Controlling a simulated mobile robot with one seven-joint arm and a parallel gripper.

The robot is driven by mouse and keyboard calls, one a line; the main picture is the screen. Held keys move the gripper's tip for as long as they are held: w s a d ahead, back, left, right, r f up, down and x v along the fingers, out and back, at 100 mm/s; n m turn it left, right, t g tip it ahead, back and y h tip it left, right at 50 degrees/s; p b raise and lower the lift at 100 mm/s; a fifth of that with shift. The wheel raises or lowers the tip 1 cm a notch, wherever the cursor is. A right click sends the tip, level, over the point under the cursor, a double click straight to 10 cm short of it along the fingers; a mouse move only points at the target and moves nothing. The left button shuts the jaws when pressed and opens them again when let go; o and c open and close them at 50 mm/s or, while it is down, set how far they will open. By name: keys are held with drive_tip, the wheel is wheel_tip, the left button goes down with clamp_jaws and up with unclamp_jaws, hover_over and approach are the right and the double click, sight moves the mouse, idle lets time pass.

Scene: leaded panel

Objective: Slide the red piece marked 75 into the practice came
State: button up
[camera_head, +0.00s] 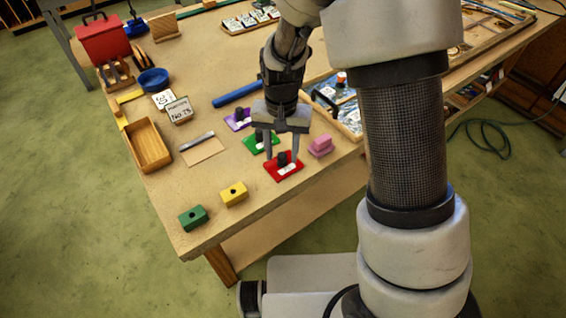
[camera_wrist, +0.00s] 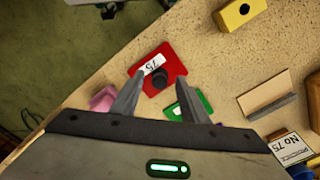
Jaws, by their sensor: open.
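The red piece (camera_head: 290,170) lies flat near the table's front edge, with a black knob and a white label. In the wrist view the red piece (camera_wrist: 173,61) shows the number 75. My gripper (camera_head: 281,159) is open above it. In the wrist view my gripper's fingertips (camera_wrist: 162,77) appear on either side of the knob, not closed on it; their height is unclear. A tan board with a grey metal strip (camera_head: 197,141), apparently the practice came, lies to the left. It also shows at the right of the wrist view (camera_wrist: 272,106). A sign reading No 75 (camera_head: 179,110) stands behind it.
A green piece (camera_head: 262,146) and a purple piece (camera_head: 238,120) lie behind the red one; a pink block (camera_head: 320,146) is close at right. Yellow (camera_head: 234,194) and green (camera_head: 193,217) blocks sit front left. A wooden tray (camera_head: 147,146) stands left. Bare table separates red piece and board.

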sight(282, 156)
drive_tip(key=c, duration=1)
wheel_tip(282, 156, up, 10)
drive_tip(key=shift+r, duration=0.1)
